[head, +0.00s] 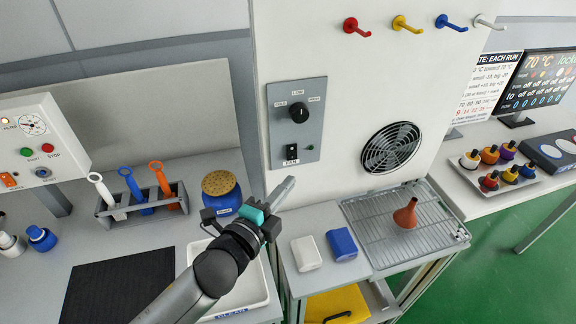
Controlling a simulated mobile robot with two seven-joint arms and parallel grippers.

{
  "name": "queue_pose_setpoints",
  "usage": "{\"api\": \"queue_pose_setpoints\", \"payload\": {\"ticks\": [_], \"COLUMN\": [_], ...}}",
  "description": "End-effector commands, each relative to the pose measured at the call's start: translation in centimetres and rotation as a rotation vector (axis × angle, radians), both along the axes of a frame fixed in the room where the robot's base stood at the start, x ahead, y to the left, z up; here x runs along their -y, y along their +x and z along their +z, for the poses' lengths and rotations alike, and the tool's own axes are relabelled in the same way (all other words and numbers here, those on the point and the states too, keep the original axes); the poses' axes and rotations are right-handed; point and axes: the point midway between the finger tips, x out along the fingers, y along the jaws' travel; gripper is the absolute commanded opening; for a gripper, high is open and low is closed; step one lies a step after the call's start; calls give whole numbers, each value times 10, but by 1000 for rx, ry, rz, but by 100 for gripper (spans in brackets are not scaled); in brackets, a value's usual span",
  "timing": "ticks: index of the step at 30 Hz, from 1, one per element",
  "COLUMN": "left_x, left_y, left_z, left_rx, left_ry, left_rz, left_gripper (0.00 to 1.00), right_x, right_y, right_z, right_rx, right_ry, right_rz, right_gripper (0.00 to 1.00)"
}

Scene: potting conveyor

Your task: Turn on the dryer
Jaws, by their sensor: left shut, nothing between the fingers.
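The dryer is the white upright cabinet (350,60) with a grey control panel (314,95) on its front. The panel carries a black dial knob (299,113), a black switch (292,149) labelled FAN and a small green indicator (310,147). My right gripper is out of view.
A blue jar (222,198) and a tool holder (110,213) are left. Coloured hooks (400,23) stick out above.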

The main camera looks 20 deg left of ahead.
Motion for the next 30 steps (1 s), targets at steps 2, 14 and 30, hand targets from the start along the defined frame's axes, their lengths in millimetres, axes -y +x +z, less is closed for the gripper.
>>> {"api": "queue_pose_setpoints", "payload": {"ticks": [2,14,30], "left_x": [3,-10,-15], "left_y": [12,60,66], "left_z": [0,-6,-8], "left_rx": [2,0,1], "left_ry": [1,1,1], "left_rz": [-1,-1,-1], "left_gripper": [0,0,0], "right_x": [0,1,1], "right_y": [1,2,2], "right_z": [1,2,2], "right_rx": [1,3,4], "right_ry": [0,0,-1], "right_rz": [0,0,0], "right_gripper": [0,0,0]}}
